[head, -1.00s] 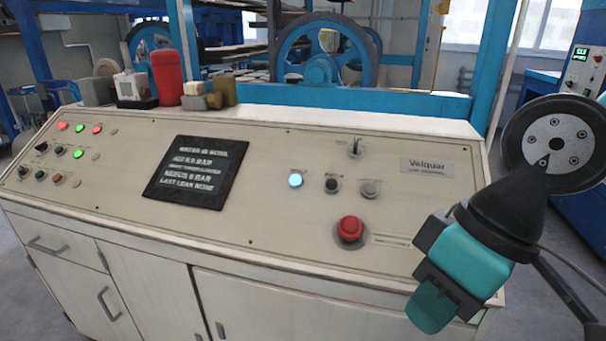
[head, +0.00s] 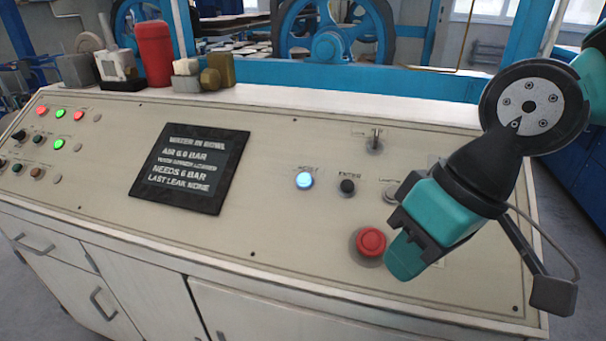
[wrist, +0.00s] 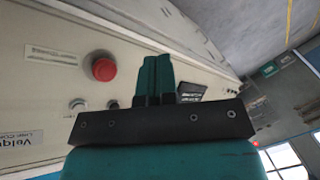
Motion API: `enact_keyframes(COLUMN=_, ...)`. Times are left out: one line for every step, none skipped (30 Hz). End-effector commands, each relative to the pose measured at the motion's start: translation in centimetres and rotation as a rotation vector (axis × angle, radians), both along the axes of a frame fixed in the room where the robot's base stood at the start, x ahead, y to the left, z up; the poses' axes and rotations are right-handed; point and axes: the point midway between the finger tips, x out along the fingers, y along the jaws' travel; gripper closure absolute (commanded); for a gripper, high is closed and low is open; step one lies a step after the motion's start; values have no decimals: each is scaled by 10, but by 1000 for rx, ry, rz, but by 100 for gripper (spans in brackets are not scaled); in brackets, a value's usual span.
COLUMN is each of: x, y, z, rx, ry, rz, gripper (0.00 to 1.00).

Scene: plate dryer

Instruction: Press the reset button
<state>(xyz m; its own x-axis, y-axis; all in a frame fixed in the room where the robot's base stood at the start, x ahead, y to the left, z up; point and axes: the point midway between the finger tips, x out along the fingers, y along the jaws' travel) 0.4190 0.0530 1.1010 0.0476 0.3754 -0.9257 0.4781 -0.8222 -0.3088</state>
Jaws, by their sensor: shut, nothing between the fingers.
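The reset button (head: 304,180) is a round, blue-white glowing button on the sloping beige panel, left of a black button (head: 347,187). The small label above it is blurred but seems to read RESET. My gripper (head: 403,262) is shut and empty, its teal fingers pointing down and left, at the lower right of the lit button and apart from it. In the head view its fingers show close to the red mushroom button (head: 370,242). In the wrist view my gripper (wrist: 157,62) hides part of the panel, and I cannot see the lit button.
A dark display (head: 192,168) sits mid-panel. A key switch (head: 374,141) is above the buttons. Indicator lights (head: 60,113) are at left. A red canister (head: 154,55) and small blocks stand on the back ledge.

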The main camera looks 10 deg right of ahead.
Motion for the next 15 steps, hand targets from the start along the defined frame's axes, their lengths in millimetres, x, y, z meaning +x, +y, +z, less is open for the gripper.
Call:
enact_keyframes(x=16, y=7, z=10, rx=17, ry=7, rz=-93, gripper=100)
enact_keyframes(x=29, y=12, z=13, rx=34, ry=9, rz=-172, gripper=100)
enact_keyframes(x=48, y=19, z=17, rx=60, ry=12, rz=-291, gripper=100)
enact_keyframes(x=64, y=24, z=19, rx=85, ry=12, rz=-389, gripper=100)
enact_keyframes(x=81, y=30, z=21, rx=115, ry=15, rz=-493, gripper=100)
enact_keyframes(x=103, y=38, z=22, rx=160, ry=13, rz=-631, gripper=100)
enact_keyframes(x=120, y=43, z=23, rx=199, ry=12, rz=-736, gripper=100)
enact_keyframes(x=136, y=49, z=24, rx=244, ry=10, rz=-832, gripper=100)
enact_keyframes(x=155, y=56, z=23, rx=305, ry=10, rz=-955, gripper=100)
enact_keyframes(x=169, y=61, z=23, rx=357, ry=9, rz=-1038, gripper=100)
enact_keyframes(x=181, y=65, z=22, rx=409, ry=11, rz=-1113, gripper=100)
enact_keyframes(x=195, y=71, z=21, rx=481, ry=15, rz=-1203, gripper=100)
enact_keyframes(x=204, y=76, z=20, rx=534, ry=21, rz=-1258, gripper=100)
enact_keyframes(x=212, y=80, z=20, rx=587, ry=27, rz=-1307, gripper=100)
enact_keyframes(x=220, y=85, z=18, rx=651, ry=38, rz=-1361, gripper=100)
